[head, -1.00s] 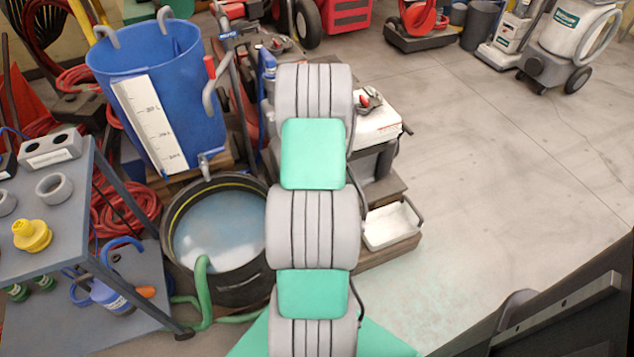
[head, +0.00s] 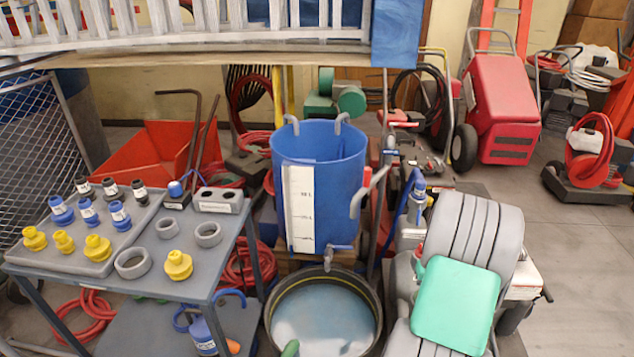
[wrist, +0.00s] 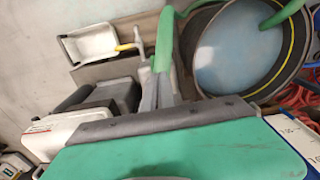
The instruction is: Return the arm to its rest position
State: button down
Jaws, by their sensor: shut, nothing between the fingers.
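My arm shows in the head view as grey ribbed links and a teal panel at the lower right, in front of a grey machine. Its far end is out of that picture. In the wrist view a broad teal part of mine with a dark grey edge fills the bottom. My gripper (wrist: 160,82) seems to be the narrow grey pieces beyond that edge, close together with nothing held between them. A black tub (wrist: 308,40) of cloudy water lies beyond to the right, and a white tray (wrist: 66,48) to the upper left.
A grey cart (head: 195,285) with yellow and blue fittings and grey rings stands at left. A blue graduated bucket (head: 340,185) stands behind the black tub (head: 374,305). A white railing (head: 200,40) crosses the top. A red machine (head: 503,105) stands back right; some floor at right is clear.

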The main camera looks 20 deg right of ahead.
jog(key=w+a+r+n+t+p, duration=0.1)
jog(key=w+a+r+n+p, duration=0.2)
jog(key=a+r, duration=0.75)
jog(key=w+a+r+p, duration=0.3)
jog(key=a+r+p, duration=0.1)
jog(key=a+r, duration=0.7)
jog(key=s+a+r+n+t+p, duration=0.1)
jog(key=s+a+r+p, duration=0.2)
jog(key=a+r, duration=0.2)
jog(key=s+a+r+n+t+p, duration=0.1)
jog(key=a+r, duration=0.5)
jog(key=a, duration=0.6)
jog(key=s+n+p, duration=0.1)
jog(key=s+p, duration=0.1)
jog(key=s, duration=0.1)
jog(key=shift+s+r, duration=0.2)
jog(key=shift+s, duration=0.1)
jog(key=shift+a, duration=0.1)
